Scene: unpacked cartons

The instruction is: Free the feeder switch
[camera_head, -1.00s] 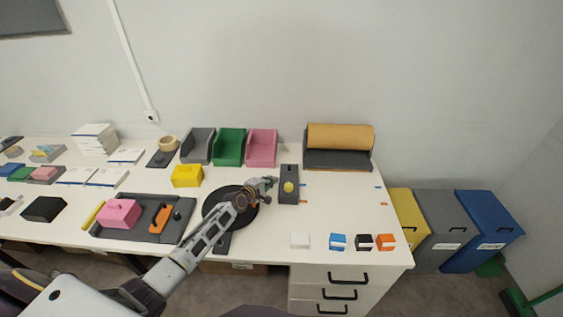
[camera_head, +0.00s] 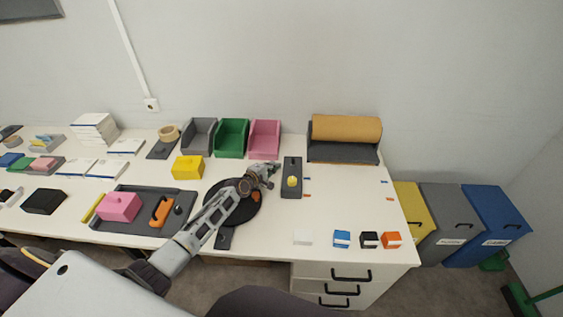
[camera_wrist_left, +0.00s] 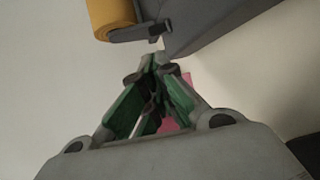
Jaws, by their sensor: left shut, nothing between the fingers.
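Contact cannot be made out. In the left wrist view the gripper (camera_wrist_left: 157,62) is shut and empty, its green-sided fingers together. Beyond the tips there is a large dark grey surface (camera_wrist_left: 205,20); a yellow cylinder (camera_wrist_left: 110,14) is at the upper left. My right gripper is not in view.
Grey, green (camera_head: 231,139) and pink bins (camera_head: 264,140) stand behind, with a brown paper roll (camera_head: 345,128) to their right. A yellow block (camera_head: 187,167) and a dark tray (camera_head: 140,218) lie left. Small boxes (camera_head: 369,240) line the front. Table right of the switch is mostly clear.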

